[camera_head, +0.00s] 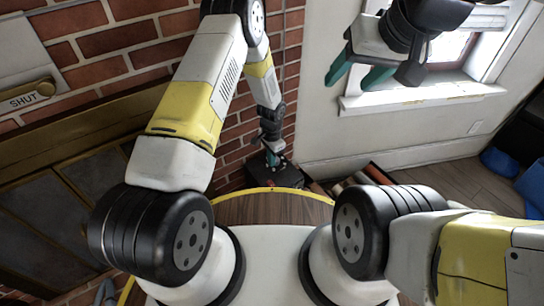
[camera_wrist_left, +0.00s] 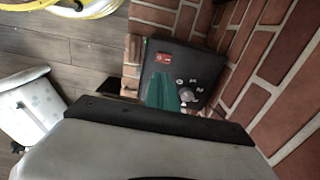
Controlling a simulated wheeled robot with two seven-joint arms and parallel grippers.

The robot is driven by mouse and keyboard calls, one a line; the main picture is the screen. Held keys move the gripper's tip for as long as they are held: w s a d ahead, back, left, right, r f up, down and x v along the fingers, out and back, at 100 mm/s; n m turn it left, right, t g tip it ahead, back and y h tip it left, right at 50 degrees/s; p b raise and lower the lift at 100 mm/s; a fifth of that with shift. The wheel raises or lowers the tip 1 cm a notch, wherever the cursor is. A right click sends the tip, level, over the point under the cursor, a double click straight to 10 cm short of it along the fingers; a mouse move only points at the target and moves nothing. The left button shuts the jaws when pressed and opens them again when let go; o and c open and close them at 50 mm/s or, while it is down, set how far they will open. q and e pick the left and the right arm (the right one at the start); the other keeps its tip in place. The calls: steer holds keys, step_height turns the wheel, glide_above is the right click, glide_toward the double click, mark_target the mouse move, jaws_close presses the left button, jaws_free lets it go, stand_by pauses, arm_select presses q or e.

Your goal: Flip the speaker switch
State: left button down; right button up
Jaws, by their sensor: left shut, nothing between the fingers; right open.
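The speaker (camera_head: 262,175) is a dark box low in the brick corner in the head view. In the left wrist view its dark panel (camera_wrist_left: 205,64) carries a red switch (camera_wrist_left: 164,58) near the top left, with a grey knob and small light marks to the right. My left gripper (camera_head: 273,160) is down at the speaker. Its teal fingers (camera_wrist_left: 161,88) are together and empty, just below the red switch in the wrist view; I cannot tell whether they touch the panel. My right gripper (camera_head: 358,76) is open and empty, raised in front of the window wall.
A brick wall (camera_head: 120,38) and a fireplace front (camera_head: 95,185) stand at the left. A window sill (camera_head: 425,98) juts out at the right. Several rolled items (camera_head: 350,182) lie right of the speaker. Blue objects (camera_head: 500,162) lie on the floor at far right.

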mark_target(272, 185)
arm_select(q)
steer(key=shift+f, duration=0.1)
step_height(272, 185, down, 14)
steer(key=shift+r, duration=0.1)
stand_by(0.6)
